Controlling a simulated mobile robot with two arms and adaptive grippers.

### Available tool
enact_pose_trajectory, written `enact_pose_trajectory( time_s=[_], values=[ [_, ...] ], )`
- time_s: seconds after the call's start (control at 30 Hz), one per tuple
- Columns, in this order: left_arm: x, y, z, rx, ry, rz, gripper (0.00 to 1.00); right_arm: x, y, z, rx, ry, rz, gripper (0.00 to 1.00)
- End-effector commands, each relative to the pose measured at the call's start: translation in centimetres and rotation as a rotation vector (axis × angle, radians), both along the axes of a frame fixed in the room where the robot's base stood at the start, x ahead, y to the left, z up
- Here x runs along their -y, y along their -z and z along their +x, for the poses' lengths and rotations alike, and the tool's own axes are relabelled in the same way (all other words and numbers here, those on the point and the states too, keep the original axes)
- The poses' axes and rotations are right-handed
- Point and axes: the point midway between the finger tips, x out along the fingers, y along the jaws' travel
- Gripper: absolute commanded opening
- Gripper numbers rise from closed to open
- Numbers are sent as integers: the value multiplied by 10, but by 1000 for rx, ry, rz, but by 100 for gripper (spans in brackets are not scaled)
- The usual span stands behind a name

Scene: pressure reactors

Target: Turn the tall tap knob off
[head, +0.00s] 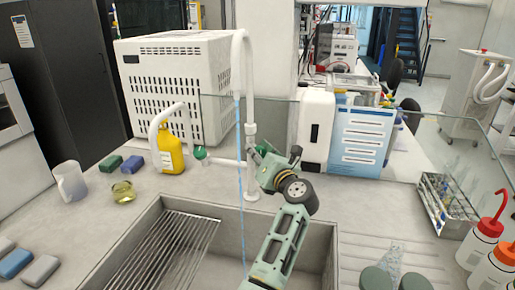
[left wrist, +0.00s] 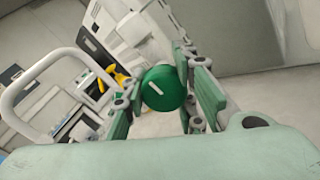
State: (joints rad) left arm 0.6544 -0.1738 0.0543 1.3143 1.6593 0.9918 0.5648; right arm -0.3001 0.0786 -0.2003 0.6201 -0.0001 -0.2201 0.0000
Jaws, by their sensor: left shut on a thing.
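The tall white tap (head: 249,95) rises behind the sink, and a thin blue stream of water (head: 240,185) falls from its spout into the basin. My left gripper (head: 264,156) is at the tap's right side and hides most of its knob in the head view. In the left wrist view the round green knob (left wrist: 163,88), with a white mark on its face, sits between the fingers of my left gripper (left wrist: 160,97). The gripper is shut on this knob. My right gripper is not in view.
A lower tap with a green knob (head: 200,153) stands to the left, near a yellow bottle (head: 171,152). The sink (head: 150,225) has a wire rack. A blue-and-white panel (head: 362,140), a tube rack (head: 447,205) and wash bottles (head: 482,243) are to the right.

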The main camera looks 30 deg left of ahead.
Motion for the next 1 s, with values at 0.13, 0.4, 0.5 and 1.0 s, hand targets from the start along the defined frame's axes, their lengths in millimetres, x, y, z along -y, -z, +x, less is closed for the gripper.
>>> enact_pose_trajectory(
  time_s=[0.13, 0.4, 0.5, 1.0],
  values=[
    [-3, 5, -3, -45, -11, 20, 0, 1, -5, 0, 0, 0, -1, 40],
    [-3, 5, -2, -62, -10, 34, 0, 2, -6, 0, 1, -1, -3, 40],
    [-3, 5, -2, -62, -10, 34, 0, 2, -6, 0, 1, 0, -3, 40],
    [-2, 3, -1, -57, -7, 35, 41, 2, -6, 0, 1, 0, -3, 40]
  ],
)
